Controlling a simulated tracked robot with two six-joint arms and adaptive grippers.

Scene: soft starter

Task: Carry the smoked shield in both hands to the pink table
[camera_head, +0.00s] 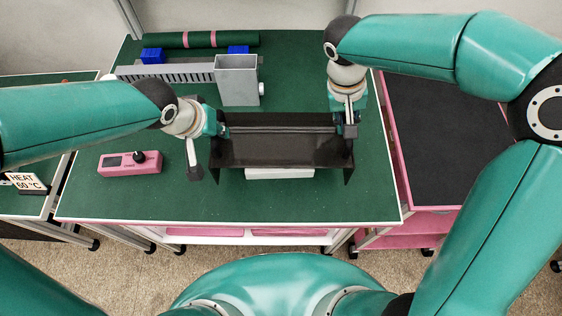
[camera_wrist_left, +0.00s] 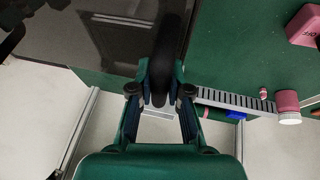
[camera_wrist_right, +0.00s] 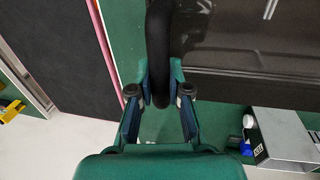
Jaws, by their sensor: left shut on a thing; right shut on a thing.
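The smoked shield (camera_head: 285,152) is a dark, see-through bent panel with a black handle at each end. It is over the middle of the green bench; I cannot tell whether it touches it. My left gripper (camera_head: 222,131) is shut on the left-end handle, seen close in the left wrist view (camera_wrist_left: 166,60). My right gripper (camera_head: 347,122) is shut on the right-end handle, seen in the right wrist view (camera_wrist_right: 158,55). The pink table (camera_head: 440,135) stands to the right, with a bare black top and pink edges.
A white block (camera_head: 280,174) shows below the shield's front edge. Behind are a grey open box (camera_head: 237,80), a slotted grey duct (camera_head: 165,73) and a green roll (camera_head: 190,39). A pink control box (camera_head: 130,163) lies left. A heat sign (camera_head: 25,182) stands on the left table.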

